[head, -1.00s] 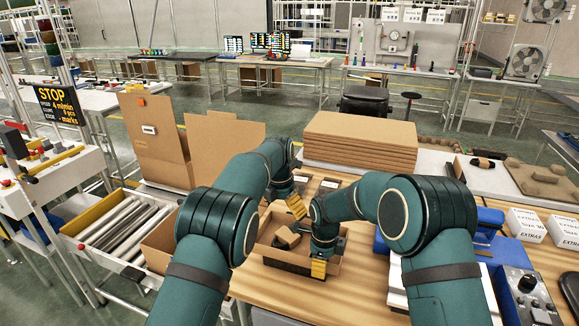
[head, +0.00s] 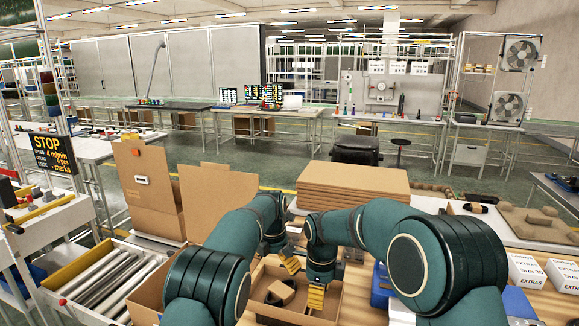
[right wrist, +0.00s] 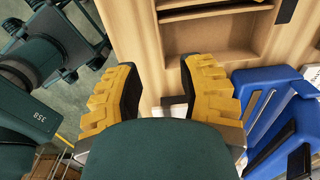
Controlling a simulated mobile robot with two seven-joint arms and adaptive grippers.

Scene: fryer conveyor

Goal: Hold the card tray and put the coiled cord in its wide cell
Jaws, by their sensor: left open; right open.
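The brown card tray (head: 336,296) lies on the wooden table at the bottom middle of the head view. My left gripper (head: 291,264) is open over the tray's far part. My right gripper (head: 316,297) is open over its right, near part. In the right wrist view the yellow fingers (right wrist: 160,95) stand apart with nothing held between them. The cell divisions cannot be made out in the head view.
A stack of flat cardboard (head: 352,180) stands behind the tray. An open carton (head: 150,185) is at left, beside a bin of metal rollers (head: 115,280). White EXTRAS boxes (head: 525,270) are at right. A blue object (right wrist: 270,115) lies right of my right gripper.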

